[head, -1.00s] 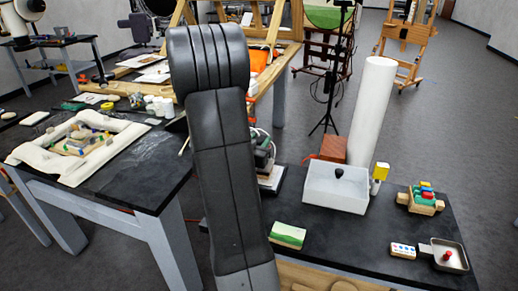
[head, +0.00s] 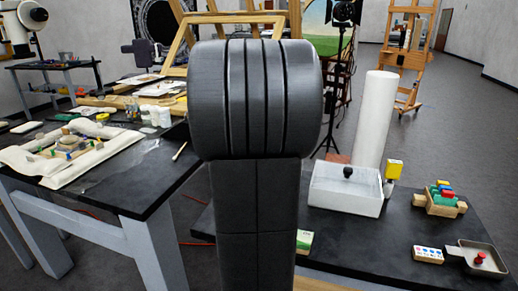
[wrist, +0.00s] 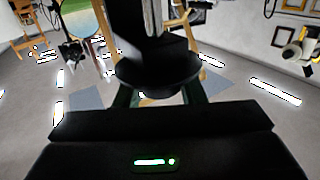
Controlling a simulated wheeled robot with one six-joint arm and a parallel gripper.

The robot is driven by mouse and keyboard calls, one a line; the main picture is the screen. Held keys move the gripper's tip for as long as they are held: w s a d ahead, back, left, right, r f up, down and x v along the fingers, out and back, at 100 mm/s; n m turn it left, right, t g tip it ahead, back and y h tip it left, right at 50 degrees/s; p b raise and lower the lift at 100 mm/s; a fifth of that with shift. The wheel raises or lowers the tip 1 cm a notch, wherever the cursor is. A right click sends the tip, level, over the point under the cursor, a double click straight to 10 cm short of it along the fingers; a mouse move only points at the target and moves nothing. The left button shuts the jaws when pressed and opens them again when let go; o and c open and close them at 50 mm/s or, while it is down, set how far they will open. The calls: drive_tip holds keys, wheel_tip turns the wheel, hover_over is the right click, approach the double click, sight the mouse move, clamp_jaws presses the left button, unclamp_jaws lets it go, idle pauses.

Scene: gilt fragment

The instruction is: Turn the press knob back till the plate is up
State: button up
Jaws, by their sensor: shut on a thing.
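A dark round knob (wrist: 156,72) shows in the wrist view, with a dark upright part above it in the picture. My gripper (wrist: 155,94) has its fingers on either side of this knob and is shut on it. In the head view my arm stands in the middle and covers the gripper, the knob and the press. The press plate cannot be made out, so its height cannot be told.
Another table (head: 130,190) stands left.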

drive_tip(key=shift+d+n+g+y, duration=0.15)
drive_tip(key=shift+n+g+y, duration=0.15)
drive_tip(key=shift+n+y, duration=0.55)
drive_tip(key=shift+y, duration=0.65)
drive_tip(key=shift+r+n+g+y+p, duration=0.1)
drive_tip(key=shift+n+g+y+p, duration=0.25)
drive_tip(key=shift+n+g+y, duration=0.35)
drive_tip(key=o, duration=1)
drive_tip(key=v, duration=0.6)
drive_tip(key=p+v, duration=0.1)
drive_tip(key=v, duration=0.6)
drive_tip(key=shift+s+d+f, duration=0.1)
drive_tip(key=shift+s+f, duration=0.15)
drive_tip(key=shift+s, duration=0.1)
